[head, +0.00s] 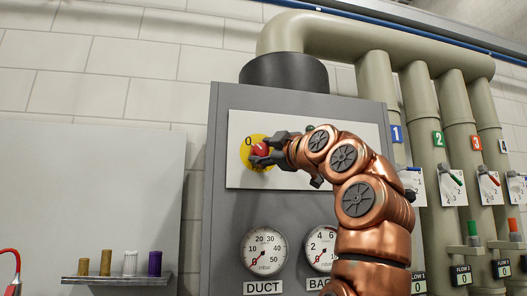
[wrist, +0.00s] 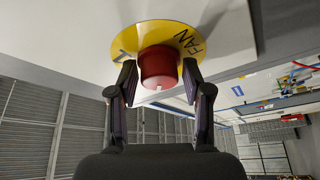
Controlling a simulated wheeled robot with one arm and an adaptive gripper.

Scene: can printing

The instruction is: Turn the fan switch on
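The fan switch is a red round knob (wrist: 159,68) on a yellow disc (wrist: 178,33) lettered "FAN", with a "1" mark at its left in the wrist view. In the head view the red knob (head: 260,151) shows partly behind my gripper, and a "0" shows on the yellow disc (head: 246,154). My gripper (wrist: 160,75) has its two dark fingers apart, one on each side of the knob. Narrow gaps seem to show between the fingertips and the knob; firm contact cannot be made out. The gripper also shows in the head view (head: 264,152).
The switch sits on a white panel (head: 237,180) of a grey cabinet (head: 222,230). Below are the DUCT gauge (head: 265,250) and another gauge (head: 320,248). Pipes with numbered valves (head: 440,190) stand at the right. A small shelf (head: 117,279) with several coloured cylinders is at left.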

